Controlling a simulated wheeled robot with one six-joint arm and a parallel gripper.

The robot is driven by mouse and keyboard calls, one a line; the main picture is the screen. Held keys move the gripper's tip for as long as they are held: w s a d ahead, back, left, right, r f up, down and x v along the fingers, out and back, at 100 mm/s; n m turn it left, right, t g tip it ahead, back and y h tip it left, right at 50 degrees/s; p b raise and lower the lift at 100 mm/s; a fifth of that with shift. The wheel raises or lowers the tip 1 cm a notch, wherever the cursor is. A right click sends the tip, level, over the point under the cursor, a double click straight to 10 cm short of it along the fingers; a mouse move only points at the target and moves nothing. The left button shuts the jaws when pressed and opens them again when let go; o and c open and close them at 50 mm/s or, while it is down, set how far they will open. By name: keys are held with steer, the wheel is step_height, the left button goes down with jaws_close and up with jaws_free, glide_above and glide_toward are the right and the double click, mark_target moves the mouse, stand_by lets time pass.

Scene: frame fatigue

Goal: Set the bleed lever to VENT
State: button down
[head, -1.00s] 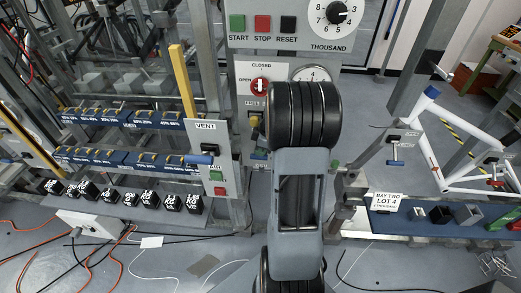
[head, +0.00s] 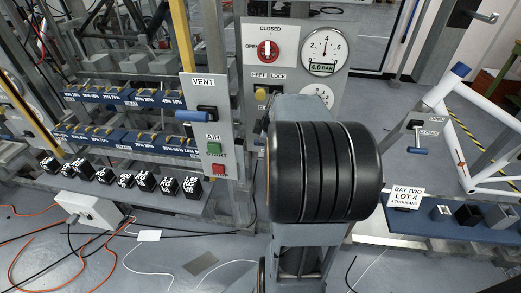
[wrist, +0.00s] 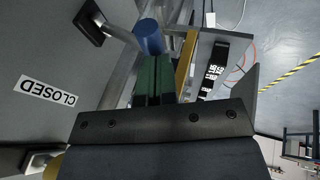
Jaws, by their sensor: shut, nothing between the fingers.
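The bleed lever has a blue handle (head: 193,115) on a black pivot below the VENT label (head: 203,82). In the head view the handle lies about level and points left. My gripper (wrist: 155,62) shows in the wrist view with its dark green fingers side by side, shut and empty. The blue handle (wrist: 149,37) is just beyond the fingertips there; I cannot tell whether they touch. A black lever mount (wrist: 90,20) and a CLOSED label (wrist: 47,90) show on grey at the left. My own wrist hides the gripper in the head view.
A panel with a red knob (head: 268,50) and gauge (head: 322,47) stands behind my arm. A yellow post (head: 183,40) and black weights (head: 145,182) are left. A white frame (head: 450,120) stands right.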

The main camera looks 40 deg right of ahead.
step_height(320, 180, down, 8)
steer(key=s+a+n+t+h+b, duration=0.1)
steer(key=t+h+b, duration=0.3)
steer(key=b, duration=1.6)
steer(key=shift+r+b, duration=0.25)
steer(key=shift+b, duration=0.1)
steer(key=shift+r, duration=0.1)
steer(key=shift+r+p, duration=0.35)
steer(key=shift+r, duration=0.35)
steer(key=shift+a, duration=0.1)
